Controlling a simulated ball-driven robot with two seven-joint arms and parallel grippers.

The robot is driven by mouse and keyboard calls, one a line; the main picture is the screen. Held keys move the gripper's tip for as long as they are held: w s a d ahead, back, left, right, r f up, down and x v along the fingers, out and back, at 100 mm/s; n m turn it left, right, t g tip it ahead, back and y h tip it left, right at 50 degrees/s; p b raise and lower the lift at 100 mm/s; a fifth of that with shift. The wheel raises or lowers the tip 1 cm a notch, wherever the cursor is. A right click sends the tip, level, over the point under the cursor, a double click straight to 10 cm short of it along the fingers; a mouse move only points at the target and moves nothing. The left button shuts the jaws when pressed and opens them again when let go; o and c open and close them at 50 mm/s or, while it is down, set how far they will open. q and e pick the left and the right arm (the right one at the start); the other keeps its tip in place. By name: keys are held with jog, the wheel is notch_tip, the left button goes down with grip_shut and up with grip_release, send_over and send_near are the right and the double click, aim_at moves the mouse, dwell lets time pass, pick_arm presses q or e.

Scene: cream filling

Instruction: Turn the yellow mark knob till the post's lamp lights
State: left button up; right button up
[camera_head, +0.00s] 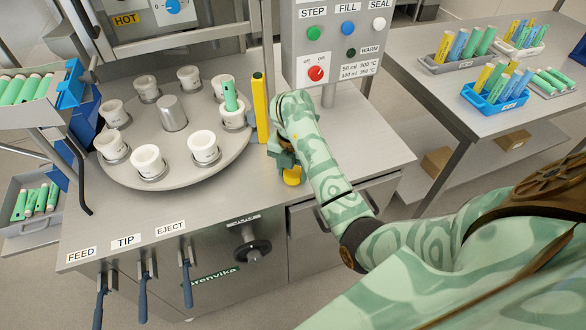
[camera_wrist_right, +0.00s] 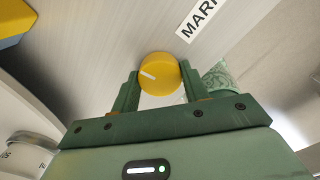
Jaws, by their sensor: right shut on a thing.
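The yellow mark knob (camera_head: 292,176) sits on the steel worktop at the front right of the round table, partly covered by my right gripper (camera_head: 286,160). In the right wrist view the knob (camera_wrist_right: 160,72) lies between the two fingers of my right gripper (camera_wrist_right: 160,85), which is shut on it. Its white line points left and slightly up. A yellow post (camera_head: 260,108) with a dark top stands just behind the gripper; I see no lit lamp on it. My left gripper is out of view.
The round table (camera_head: 185,178) with several white cups is left of my arm; one cup holds a green tube (camera_head: 230,95). A control box (camera_head: 335,45) stands behind. FEED, TIP and EJECT levers (camera_head: 187,285) hang at the front edge. The worktop right of my gripper is clear.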

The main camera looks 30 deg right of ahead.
aim_at(292, 172)
jog(key=n+p, duration=0.2)
jog(key=n, duration=0.1)
jog(key=shift+a+r+n, duration=0.1)
jog(key=shift+r+n, duration=0.1)
jog(key=shift+n, duration=0.1)
jog(key=shift+f+n+p, duration=0.15)
jog(key=shift+n+p, duration=1.45)
jog(key=shift+n, duration=1)
jog(key=o, duration=1)
notch_tip(292, 172, up, 16)
jog(key=p, duration=0.8)
